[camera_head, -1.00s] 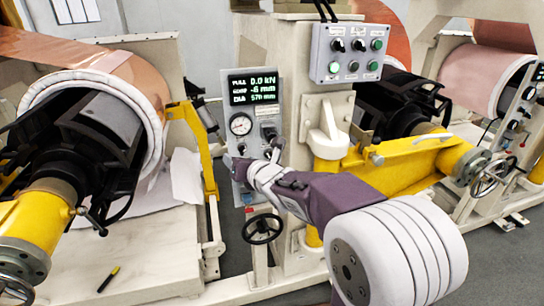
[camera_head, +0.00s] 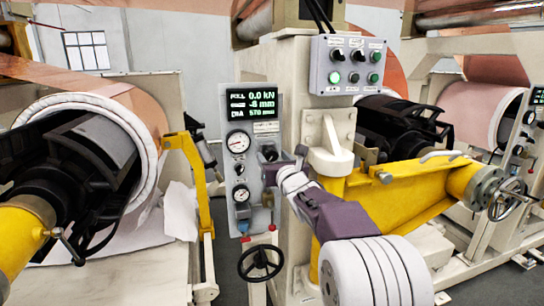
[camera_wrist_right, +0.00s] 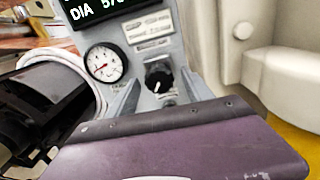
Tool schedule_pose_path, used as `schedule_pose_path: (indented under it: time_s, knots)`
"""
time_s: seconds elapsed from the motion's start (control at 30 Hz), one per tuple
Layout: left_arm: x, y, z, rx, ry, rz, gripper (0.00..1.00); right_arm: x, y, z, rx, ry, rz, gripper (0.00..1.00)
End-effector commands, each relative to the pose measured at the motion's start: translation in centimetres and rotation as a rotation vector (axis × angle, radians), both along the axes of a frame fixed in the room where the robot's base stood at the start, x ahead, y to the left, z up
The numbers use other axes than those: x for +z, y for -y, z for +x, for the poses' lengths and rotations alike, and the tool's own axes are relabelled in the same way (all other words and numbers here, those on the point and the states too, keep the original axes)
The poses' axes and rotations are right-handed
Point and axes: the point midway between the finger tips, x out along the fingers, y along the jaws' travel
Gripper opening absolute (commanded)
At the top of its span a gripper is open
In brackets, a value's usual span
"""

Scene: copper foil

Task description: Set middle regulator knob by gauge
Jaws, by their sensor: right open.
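The grey regulator panel (camera_head: 254,115) stands left of the cream column. It carries a lit display (camera_head: 252,104), an upper round gauge (camera_head: 238,143) and a black knob (camera_head: 268,153) to that gauge's right. In the right wrist view the gauge (camera_wrist_right: 104,63) has a white face and red needle, and the knob (camera_wrist_right: 158,76) has a white pointer mark. My right gripper (camera_head: 280,163) is open just in front of this knob. Its grey fingers (camera_wrist_right: 152,97) appear on either side of the knob; contact cannot be told. My left gripper is not in view.
A lower gauge (camera_head: 241,193), a small knob (camera_head: 239,169) and a black handwheel (camera_head: 260,262) are left of my right arm. A switch box (camera_head: 347,65) is above. A yellow arm (camera_head: 405,190) stands to the right. Foil rolls (camera_head: 125,135) flank the column.

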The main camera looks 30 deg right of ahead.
Motion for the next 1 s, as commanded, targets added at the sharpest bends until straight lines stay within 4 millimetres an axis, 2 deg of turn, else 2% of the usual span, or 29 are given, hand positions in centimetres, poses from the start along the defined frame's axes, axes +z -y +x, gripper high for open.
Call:
schedule_pose_path:
  time_s: [0.13, 0.37, 0.47, 0.6, 1.0]
  knots:
    - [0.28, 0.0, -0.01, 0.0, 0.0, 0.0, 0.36, 0.04, 0.25, 1.25, 0.001, 0.0, -0.001, 0.59]
    - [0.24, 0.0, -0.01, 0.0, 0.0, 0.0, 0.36, -0.05, 0.29, 1.38, 0.0, -0.001, 0.0, 0.59]
    - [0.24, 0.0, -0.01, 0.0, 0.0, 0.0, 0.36, -0.04, 0.29, 1.37, 0.0, -0.001, 0.0, 0.37]
    - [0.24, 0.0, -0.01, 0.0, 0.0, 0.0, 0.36, -0.04, 0.29, 1.36, 0.0, -0.001, 0.0, 0.0]
    - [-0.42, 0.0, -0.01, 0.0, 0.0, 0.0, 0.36, -0.15, 0.29, 1.33, 0.0, 0.023, 0.089, 0.0]
